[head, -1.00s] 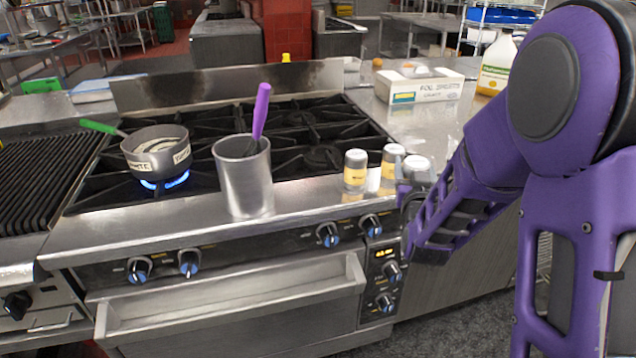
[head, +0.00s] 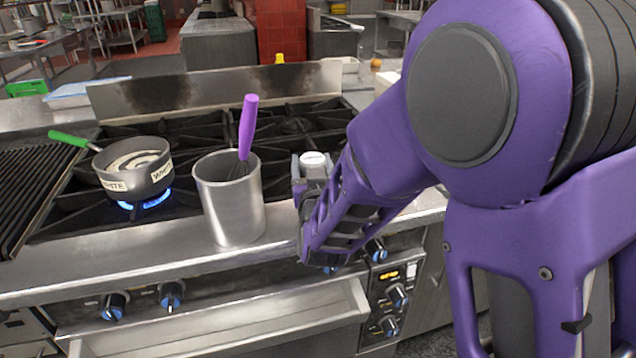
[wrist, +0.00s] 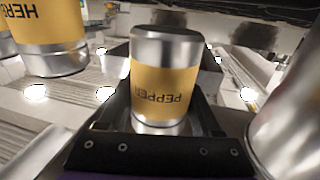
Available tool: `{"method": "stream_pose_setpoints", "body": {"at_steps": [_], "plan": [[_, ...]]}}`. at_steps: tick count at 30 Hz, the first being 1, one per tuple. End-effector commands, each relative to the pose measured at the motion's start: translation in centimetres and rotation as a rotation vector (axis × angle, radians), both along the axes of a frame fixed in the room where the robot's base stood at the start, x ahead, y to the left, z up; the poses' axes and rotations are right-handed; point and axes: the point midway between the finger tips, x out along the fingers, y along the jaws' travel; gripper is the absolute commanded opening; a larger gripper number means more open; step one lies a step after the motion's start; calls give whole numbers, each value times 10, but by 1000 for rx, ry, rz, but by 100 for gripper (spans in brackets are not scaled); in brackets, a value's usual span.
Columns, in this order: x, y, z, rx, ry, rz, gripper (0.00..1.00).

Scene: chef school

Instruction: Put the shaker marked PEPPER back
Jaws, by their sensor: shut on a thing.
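The PEPPER shaker (wrist: 165,85), steel with a yellow label, is between the fingers of my gripper (wrist: 160,105) in the wrist view. My gripper is shut on it. In the head view only the shaker's pale top (head: 314,159) shows above my gripper (head: 312,172), at the stove's front steel ledge (head: 150,258). I cannot tell whether the shaker touches the ledge. Part of another shaker (wrist: 6,42) shows at the far left edge.
A steel container (head: 230,205) with a purple-handled whisk (head: 248,125) stands just left of my gripper; it also shows at the wrist view's right (wrist: 292,125). A saucepan (head: 133,172) with a green handle sits over a lit flame. My arm hides the counter to the right.

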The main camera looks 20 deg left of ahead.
Motion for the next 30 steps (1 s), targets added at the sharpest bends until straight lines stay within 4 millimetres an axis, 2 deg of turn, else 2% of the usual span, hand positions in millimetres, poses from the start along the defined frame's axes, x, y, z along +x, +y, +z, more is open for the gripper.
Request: {"method": "stream_pose_setpoints", "body": {"at_steps": [5,11,22,23,27,28,30], "plan": [[0,0,-14,0,-1,0,0],[0,0,-42,-1,0,0,0],[0,0,-46,1,-2,0,0],[0,0,-47,0,-1,0,67],[0,0,-46,0,-1,0,93],[0,0,-46,0,-1,0,96],[0,0,-46,0,-1,0,96]]}}
